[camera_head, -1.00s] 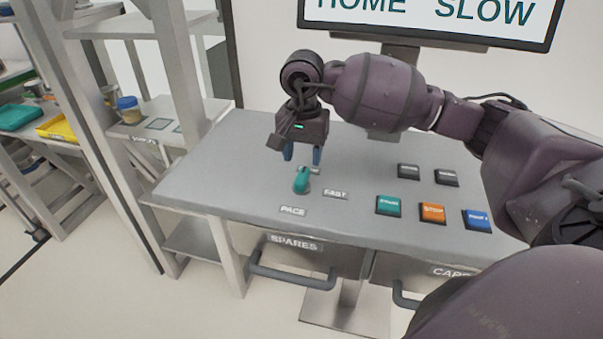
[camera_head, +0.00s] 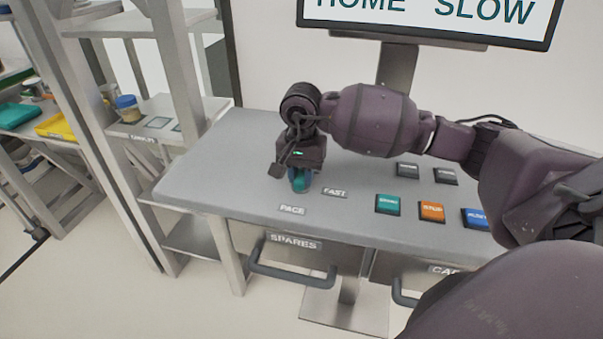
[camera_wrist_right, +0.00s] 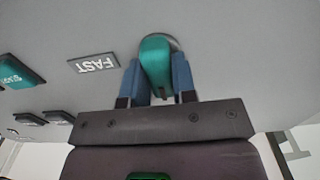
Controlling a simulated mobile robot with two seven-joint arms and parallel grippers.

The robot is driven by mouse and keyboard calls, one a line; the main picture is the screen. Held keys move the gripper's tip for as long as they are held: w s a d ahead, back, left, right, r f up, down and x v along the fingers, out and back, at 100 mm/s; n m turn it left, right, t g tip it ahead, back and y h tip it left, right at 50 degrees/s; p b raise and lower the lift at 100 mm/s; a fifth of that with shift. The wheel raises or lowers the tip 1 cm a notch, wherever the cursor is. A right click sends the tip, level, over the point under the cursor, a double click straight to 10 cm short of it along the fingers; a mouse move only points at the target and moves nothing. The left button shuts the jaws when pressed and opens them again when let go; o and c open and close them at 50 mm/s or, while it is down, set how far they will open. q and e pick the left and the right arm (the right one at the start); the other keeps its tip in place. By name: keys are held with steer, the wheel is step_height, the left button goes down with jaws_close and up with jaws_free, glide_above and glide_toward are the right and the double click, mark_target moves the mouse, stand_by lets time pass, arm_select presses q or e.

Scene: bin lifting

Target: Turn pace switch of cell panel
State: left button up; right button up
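The teal pace switch (camera_head: 299,181) stands on the grey panel top, behind the PACE label (camera_head: 292,210) and left of the FAST label (camera_head: 335,191). My right gripper (camera_head: 301,184) points down over it. In the right wrist view the blue fingers of this gripper (camera_wrist_right: 161,82) lie close against both sides of the switch lever (camera_wrist_right: 156,65), shut on it. The lever's end points toward the gripper palm, away from the FAST label (camera_wrist_right: 93,63). The screen (camera_head: 430,12) reads HOME SLOW. My left gripper is out of view.
Teal, orange and blue buttons (camera_head: 432,211) and dark buttons (camera_head: 408,171) lie right of the switch. Drawers with handles (camera_head: 290,278) sit below the front edge. A metal shelf frame (camera_head: 175,70) stands left. The panel's left part is clear.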

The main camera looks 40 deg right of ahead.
steer(key=c, duration=0.3)
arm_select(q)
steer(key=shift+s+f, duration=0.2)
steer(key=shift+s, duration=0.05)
arm_select(e)
steer(key=shift+c, duration=0.2)
